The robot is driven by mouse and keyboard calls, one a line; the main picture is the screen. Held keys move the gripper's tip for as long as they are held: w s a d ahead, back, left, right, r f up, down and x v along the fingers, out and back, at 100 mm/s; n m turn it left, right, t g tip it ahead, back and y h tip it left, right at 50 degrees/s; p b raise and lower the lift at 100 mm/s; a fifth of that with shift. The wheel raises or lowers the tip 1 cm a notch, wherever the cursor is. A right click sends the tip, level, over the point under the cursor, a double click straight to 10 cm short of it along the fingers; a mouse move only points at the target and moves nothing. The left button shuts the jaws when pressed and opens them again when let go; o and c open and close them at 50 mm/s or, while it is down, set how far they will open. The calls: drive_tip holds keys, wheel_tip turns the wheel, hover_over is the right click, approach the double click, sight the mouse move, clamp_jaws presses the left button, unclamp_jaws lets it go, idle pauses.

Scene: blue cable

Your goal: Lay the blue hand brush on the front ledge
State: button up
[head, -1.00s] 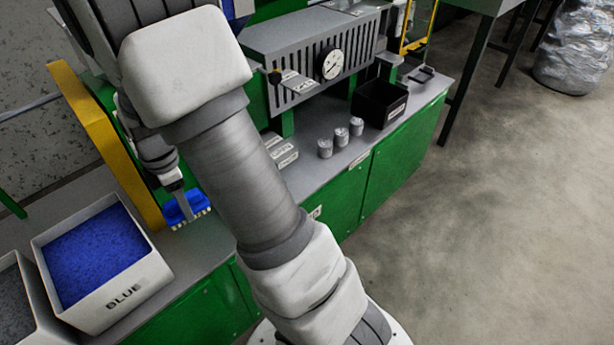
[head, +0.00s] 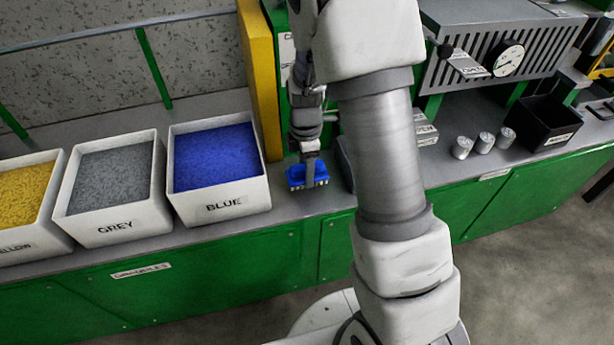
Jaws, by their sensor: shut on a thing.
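The blue hand brush (head: 296,178) shows right of the blue bin, with its pale bristles pointing down. My gripper (head: 309,170) comes down on it from above and is shut on it. The brush appears at or just above the grey bench top; I cannot tell whether the bristles touch it. The front ledge (head: 300,207) is the grey strip along the bench's front edge, and the part in front of the brush is bare. My arm hides the bench just right of the brush.
White bins of blue (head: 226,210), grey (head: 112,233) and yellow (head: 20,240) granules stand to the left. A yellow post (head: 262,90) rises behind the brush. Several small metal cylinders (head: 484,144) and a black box (head: 541,128) stand to the right, below a machine with a gauge (head: 508,61).

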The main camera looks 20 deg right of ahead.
drive_tip(key=shift+f, duration=1.25)
drive_tip(key=shift+f+b, duration=0.2)
drive_tip(key=shift+b, duration=0.2)
drive_tip(key=o, duration=1.4)
drive_tip(key=shift+o, duration=0.2)
drive_tip(key=shift+r, duration=0.1)
